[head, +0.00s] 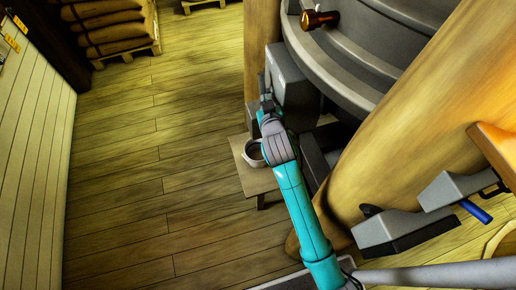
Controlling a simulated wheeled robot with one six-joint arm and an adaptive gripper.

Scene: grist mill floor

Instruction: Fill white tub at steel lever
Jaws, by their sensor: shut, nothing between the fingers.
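A pale round tub (247,155) stands on a low wooden stand (257,181) near the middle of the head view. Its inside looks dark, and my arm hides its right side. My gripper (265,88) is small in this view, beside the left face of a grey box-shaped housing (292,78) and above the tub. It is shut with nothing in it. I cannot tell whether it touches the housing. No steel lever can be made out clearly; it may be hidden behind my gripper.
A large grey round vat (345,62) with a copper-coloured knob (320,18) stands behind. Thick wooden posts (400,130) flank it. A grey unit with a blue handle (475,211) is at right. Stacked sacks (115,25) sit far left. The left plank floor is clear.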

